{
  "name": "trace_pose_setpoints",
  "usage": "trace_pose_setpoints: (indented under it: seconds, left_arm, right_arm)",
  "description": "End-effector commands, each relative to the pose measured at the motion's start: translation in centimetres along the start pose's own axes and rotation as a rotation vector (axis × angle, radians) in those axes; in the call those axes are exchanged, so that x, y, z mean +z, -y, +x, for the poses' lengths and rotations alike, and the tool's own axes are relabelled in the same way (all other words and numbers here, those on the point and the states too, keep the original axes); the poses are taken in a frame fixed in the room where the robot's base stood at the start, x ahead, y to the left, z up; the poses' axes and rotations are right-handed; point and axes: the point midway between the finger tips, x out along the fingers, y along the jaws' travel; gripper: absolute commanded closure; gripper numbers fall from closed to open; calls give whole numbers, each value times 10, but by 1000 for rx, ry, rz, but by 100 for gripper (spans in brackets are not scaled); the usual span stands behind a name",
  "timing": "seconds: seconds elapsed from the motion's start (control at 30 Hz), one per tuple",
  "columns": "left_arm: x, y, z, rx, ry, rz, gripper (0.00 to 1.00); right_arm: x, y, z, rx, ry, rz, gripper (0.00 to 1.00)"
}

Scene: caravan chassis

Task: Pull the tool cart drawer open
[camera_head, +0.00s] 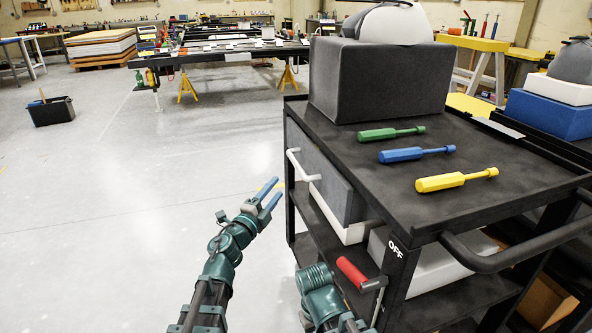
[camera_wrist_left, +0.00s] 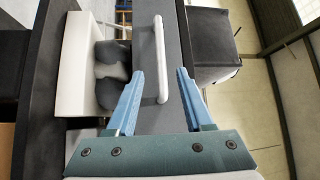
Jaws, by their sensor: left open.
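The black tool cart (camera_head: 440,170) stands at the right in the head view. Its drawer (camera_head: 330,185) has a grey front with a white bar handle (camera_head: 292,165) on the side facing my left arm. The drawer looks shut or nearly so. My left gripper (camera_head: 274,192) is open, its blue fingers pointing toward the handle with a small gap in the head view. In the left wrist view the handle (camera_wrist_left: 160,55) lies between the two fingertips (camera_wrist_left: 160,74); I cannot tell the depth gap. My right gripper's fingers do not show.
On the cart top lie a green tool (camera_head: 392,133), a blue tool (camera_head: 416,154), a yellow tool (camera_head: 456,180) and a grey box (camera_head: 380,80). A red-handled lever (camera_head: 352,272) sits near the "OFF" post, close to my right arm. The floor left of the cart is free.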

Motion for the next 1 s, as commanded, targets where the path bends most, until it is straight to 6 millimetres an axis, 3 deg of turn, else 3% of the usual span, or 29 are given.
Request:
trace_pose_setpoints:
  seconds: [0.17, 0.37, 0.8, 1.0]
  left_arm:
    - [0, 1, 7, 0, 0, -2, 48]
    - [1, 1, 30, -1, 1, -3, 48]
    - [1, 2, 116, 0, 1, -3, 48]
    - [1, 1, 137, -1, 3, -3, 48]
  right_arm:
    - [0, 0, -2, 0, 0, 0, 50]
    - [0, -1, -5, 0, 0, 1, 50]
    - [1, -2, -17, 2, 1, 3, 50]
    - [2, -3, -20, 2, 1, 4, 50]
